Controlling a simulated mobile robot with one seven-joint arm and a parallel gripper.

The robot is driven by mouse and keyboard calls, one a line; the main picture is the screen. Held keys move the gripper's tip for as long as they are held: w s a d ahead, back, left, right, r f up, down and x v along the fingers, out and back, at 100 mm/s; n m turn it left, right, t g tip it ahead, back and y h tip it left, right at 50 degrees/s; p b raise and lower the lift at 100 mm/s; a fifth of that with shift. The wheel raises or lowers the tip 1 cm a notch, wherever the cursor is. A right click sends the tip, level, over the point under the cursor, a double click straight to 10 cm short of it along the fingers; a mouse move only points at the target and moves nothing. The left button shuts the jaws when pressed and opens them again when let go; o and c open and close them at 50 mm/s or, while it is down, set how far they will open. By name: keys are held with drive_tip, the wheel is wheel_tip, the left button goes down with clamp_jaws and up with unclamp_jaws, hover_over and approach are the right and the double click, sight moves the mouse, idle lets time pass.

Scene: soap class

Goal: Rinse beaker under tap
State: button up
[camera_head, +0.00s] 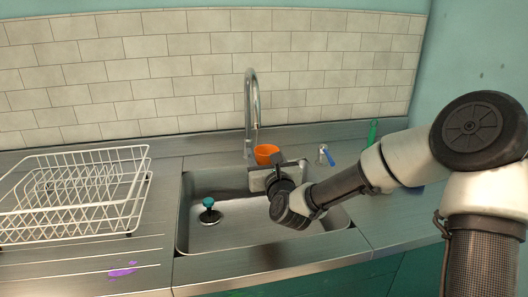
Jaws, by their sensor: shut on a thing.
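An orange beaker (266,153) is at the far side of the sink (202,235), close beside the lower part of the metal tap (251,105). Its open top shows. My gripper (276,161) reaches over the sink from the right and is shut on the beaker. The fingers and wrist hide the beaker's lower part. The tap's curved spout rises above and behind the beaker. I cannot tell whether water is running or whether the spout is directly over the beaker.
A white wire dish rack (75,190) stands on the left drainer. A dark plunger-like thing with a teal top (209,208) is in the sink. A blue-and-white item (326,155) and a green bottle-like thing (372,133) stand behind my arm. A purple patch (122,271) marks the front left.

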sight(262, 146)
drive_tip(key=shift+s+d+r+p, duration=0.15)
drive_tip(key=shift+s+r+p, duration=0.4)
drive_tip(key=shift+s+r, duration=0.35)
drive_tip(key=shift+s+d+r+p, duration=0.1)
drive_tip(key=shift+s+r+p, duration=0.5)
drive_tip(key=shift+s, duration=0.4)
